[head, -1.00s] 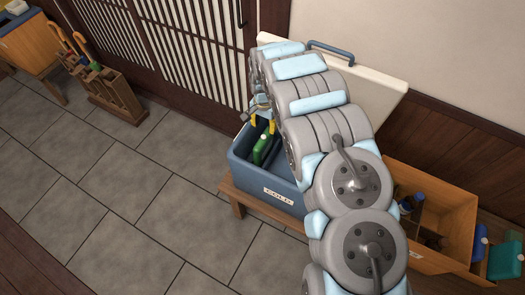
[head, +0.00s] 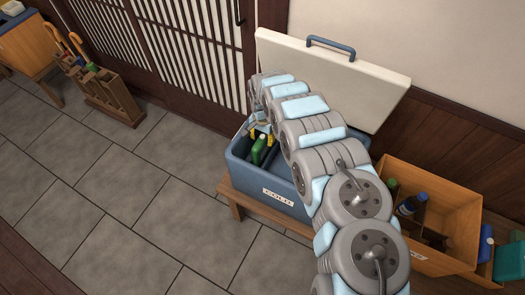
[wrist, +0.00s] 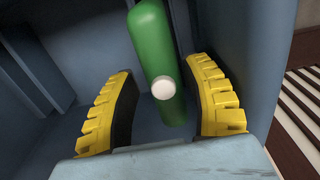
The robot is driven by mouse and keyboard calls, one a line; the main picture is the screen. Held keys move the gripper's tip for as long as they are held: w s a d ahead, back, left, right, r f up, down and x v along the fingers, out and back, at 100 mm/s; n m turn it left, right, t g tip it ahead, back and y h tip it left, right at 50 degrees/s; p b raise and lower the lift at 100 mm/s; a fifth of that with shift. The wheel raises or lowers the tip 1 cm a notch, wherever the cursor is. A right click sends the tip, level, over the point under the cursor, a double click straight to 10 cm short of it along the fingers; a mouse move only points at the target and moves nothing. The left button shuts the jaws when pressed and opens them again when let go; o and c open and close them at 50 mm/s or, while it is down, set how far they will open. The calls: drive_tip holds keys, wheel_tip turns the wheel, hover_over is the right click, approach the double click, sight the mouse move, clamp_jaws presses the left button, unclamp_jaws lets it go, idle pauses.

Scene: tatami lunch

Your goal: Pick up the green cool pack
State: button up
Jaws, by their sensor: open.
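The green cool pack (head: 259,148) stands inside the blue cooler box labelled COLD (head: 272,191). In the wrist view the cool pack (wrist: 153,48) is a rounded green slab with a white cap, and its near end lies between the two yellow fingers. My gripper (wrist: 166,100) is open, with a gap between each finger and the pack. In the head view my gripper (head: 262,132) is down at the cooler's opening, partly hidden by my arm. The pack's lower part is hidden.
The cooler's white lid (head: 350,80) stands open behind it. An orange crate (head: 462,225) with bottles is at the right, with blue and teal containers (head: 507,262) beside it. An umbrella rack (head: 110,97) stands at the left. The tiled floor in front is clear.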

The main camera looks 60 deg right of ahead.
drive_tip(key=shift+w+d+f+b, duration=0.15)
drive_tip(key=shift+f+b, duration=0.35)
drive_tip(key=shift+f, duration=0.25)
wheel_tip(320, 180, down, 4)
drive_tip(key=shift+r+b, duration=0.2)
drive_tip(key=shift+b, duration=0.85)
clamp_jaws()
